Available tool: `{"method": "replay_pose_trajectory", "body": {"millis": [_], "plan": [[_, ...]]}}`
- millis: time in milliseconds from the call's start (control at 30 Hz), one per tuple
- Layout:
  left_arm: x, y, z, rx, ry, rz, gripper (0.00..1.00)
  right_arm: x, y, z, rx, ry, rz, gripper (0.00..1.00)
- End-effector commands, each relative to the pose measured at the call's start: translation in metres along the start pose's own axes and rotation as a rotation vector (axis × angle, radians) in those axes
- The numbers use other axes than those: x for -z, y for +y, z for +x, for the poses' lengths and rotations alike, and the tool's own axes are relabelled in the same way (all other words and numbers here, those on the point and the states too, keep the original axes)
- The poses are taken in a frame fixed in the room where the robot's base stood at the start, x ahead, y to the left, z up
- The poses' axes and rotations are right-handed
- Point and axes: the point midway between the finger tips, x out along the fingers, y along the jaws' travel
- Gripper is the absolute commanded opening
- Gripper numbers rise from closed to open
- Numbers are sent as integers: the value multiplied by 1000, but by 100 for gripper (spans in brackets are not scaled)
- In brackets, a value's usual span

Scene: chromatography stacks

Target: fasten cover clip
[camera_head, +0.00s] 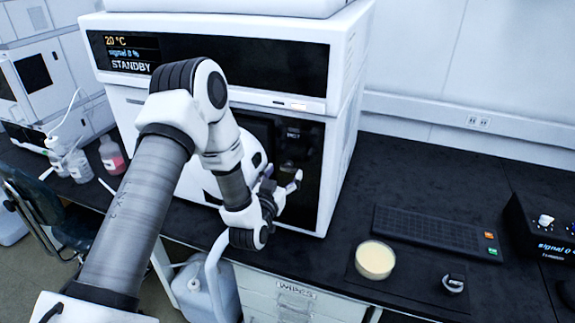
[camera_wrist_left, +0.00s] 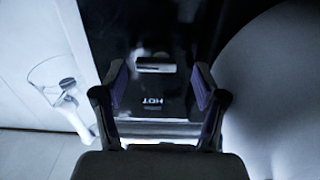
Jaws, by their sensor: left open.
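The chromatography stack (camera_head: 338,95) stands on the dark bench, with a dark glossy front. My left gripper (camera_head: 282,180) is at that front, low on its right side. In the left wrist view my left gripper (camera_wrist_left: 160,80) is open, with one finger on each side of a small pale bar (camera_wrist_left: 155,66), which looks like the cover clip. A "HOT" label (camera_wrist_left: 153,101) shows upside down near it. I see no finger touching the bar, and cannot tell how far away it is or whether it is fastened. My right gripper is not in view.
A keyboard (camera_head: 432,229), a round cream-topped dish (camera_head: 374,259) and a small dark object (camera_head: 454,284) lie on the bench at right. A control box (camera_head: 540,228) is at far right. Bottles (camera_head: 111,155) stand at left. A jug (camera_head: 207,290) with a tube is below the bench edge.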

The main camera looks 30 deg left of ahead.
Motion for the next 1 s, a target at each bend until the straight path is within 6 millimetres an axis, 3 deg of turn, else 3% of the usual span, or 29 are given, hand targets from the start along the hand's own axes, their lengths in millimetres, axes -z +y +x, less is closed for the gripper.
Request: {"method": "replay_pose_trajectory", "body": {"millis": [200,433,467,600,633,1000], "plan": [[0,1,29,-2,-1,1,71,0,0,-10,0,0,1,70],[-1,1,31,-2,-3,0,71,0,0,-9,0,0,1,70],[-1,1,30,-2,-3,0,64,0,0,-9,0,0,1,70],[-1,1,30,-1,-3,0,14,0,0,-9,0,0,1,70],[-1,0,30,-1,-3,0,10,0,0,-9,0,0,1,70],[-1,0,31,-1,-1,-25,10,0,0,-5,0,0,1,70]]}}
